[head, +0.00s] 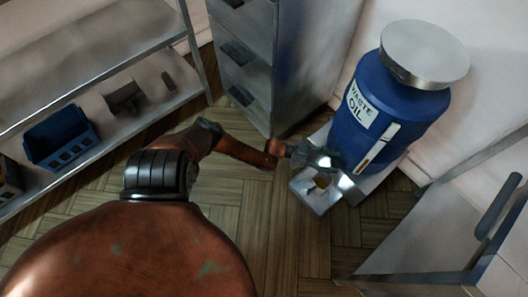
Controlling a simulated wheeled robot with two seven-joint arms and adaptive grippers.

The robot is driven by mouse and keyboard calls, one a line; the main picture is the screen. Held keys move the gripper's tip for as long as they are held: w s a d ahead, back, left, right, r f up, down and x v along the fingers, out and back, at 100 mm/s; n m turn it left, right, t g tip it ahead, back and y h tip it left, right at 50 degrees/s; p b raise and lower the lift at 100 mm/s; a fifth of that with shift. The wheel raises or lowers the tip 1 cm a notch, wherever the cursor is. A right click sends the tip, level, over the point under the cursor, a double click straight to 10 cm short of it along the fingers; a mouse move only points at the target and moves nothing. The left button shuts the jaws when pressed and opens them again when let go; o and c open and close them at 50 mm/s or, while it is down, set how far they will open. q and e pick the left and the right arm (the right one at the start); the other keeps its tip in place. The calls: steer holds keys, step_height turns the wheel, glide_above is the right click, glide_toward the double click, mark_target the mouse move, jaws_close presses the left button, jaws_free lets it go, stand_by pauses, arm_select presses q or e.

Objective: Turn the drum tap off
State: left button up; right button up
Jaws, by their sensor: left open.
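The blue waste-oil drum (385,110) stands upright at the right, with a grey metal lid (425,52) and a white label reading "WASTE OIL". My left gripper (328,160) is at the drum's lower left side, at the end of the reddish-brown arm. It is open; I cannot tell whether it touches the drum. The drum tap cannot be made out; the gripper may hide it. A small metal tray (306,197) lies just below the gripper, with a small yellowish patch inside. My right gripper is not in view.
A grey metal drawer cabinet (290,60) stands behind and left of the drum. A steel shelf unit (85,45) with a blue crate (62,138) is at the left. A metal unit with a dark handle (497,207) is at lower right. Wooden floor (270,225) lies open between.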

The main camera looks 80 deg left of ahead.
arm_select(q)
steer(key=y, duration=0.1)
steer(key=n+y, duration=0.1)
steer(key=n+t+y, duration=0.1)
steer(key=shift+s+d, duration=0.1)
steer(key=shift+d, duration=0.15)
steer(key=y, duration=0.1)
steer(key=n+y, duration=0.1)
steer(key=shift+d+r+n+y+p, duration=0.1)
steer(key=shift+r+n+y+p, duration=0.05)
steer(key=shift+n+y+p, duration=0.15)
steer(key=s+f+g+p, duration=0.3)
steer(key=s+p, duration=0.8)
steer(key=s, duration=0.5)
steer(key=s+d+f+g+y+p, duration=0.1)
steer(key=s+f+g+p, duration=0.2)
steer(key=s+p, duration=0.8)
steer(key=s+g, duration=0.2)
steer(key=s, duration=0.4)
steer(key=shift+s+d+p, duration=0.2)
steer(key=shift+p, duration=0.1)
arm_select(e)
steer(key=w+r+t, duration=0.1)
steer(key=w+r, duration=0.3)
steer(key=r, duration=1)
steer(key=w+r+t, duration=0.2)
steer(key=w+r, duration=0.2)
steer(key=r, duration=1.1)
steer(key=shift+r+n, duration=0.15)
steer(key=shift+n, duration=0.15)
